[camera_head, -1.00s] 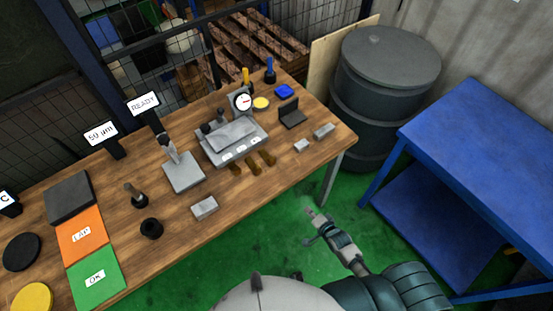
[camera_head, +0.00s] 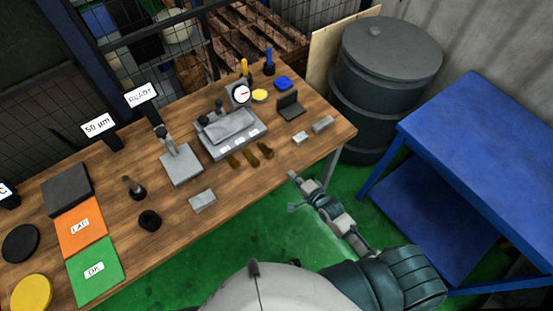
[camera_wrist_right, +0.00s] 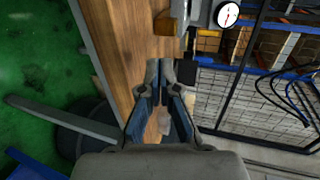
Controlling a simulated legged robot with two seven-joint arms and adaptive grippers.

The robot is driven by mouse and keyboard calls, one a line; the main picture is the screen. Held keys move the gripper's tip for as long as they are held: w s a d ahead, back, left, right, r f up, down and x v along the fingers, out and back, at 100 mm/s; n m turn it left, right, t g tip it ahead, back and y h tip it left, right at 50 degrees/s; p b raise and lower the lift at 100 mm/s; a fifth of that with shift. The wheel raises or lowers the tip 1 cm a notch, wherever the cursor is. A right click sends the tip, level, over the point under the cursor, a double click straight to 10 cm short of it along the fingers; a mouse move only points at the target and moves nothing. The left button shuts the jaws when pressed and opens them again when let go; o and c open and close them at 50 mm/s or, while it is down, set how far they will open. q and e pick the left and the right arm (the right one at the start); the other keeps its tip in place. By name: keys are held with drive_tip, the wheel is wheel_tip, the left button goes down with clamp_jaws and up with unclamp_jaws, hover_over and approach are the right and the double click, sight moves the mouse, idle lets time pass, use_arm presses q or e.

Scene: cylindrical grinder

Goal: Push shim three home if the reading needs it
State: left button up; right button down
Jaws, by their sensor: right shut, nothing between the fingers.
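A grey fixture (camera_head: 232,135) with small white labels along its front sits on the wooden bench. Three brass shims stick out of its front edge: left (camera_head: 233,161), middle (camera_head: 250,157) and right (camera_head: 265,150). The label digits are too small to read surely. A dial gauge (camera_head: 241,93) stands behind the fixture; it also shows in the right wrist view (camera_wrist_right: 228,14), its exact reading unclear. My right gripper (camera_head: 293,177) is shut and empty by the bench's front edge, apart from the shims. In the right wrist view its fingertips (camera_wrist_right: 161,68) point toward a brass shim (camera_wrist_right: 165,25).
Small grey blocks (camera_head: 322,124) and a dark angle piece (camera_head: 290,106) lie right of the fixture. A gauge stand (camera_head: 180,165) and a grey block (camera_head: 203,200) are to its left. A blue table (camera_head: 480,140) and a grey drum (camera_head: 385,80) stand at the right.

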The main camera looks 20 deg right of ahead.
sight(271, 153)
drive_tip(key=x, duration=0.7)
drive_tip(key=r+x, duration=0.1)
drive_tip(key=x, duration=0.3)
drive_tip(key=shift+w+a, duration=0.15)
drive_tip(key=w, duration=0.1)
drive_tip(key=w+a+b, duration=0.1)
drive_tip(key=w, duration=0.2)
drive_tip(key=shift+w+a+f, duration=0.1)
drive_tip(key=shift+w+a, duration=0.25)
drive_tip(key=shift+w, duration=0.05)
drive_tip(key=shift+s, duration=0.1)
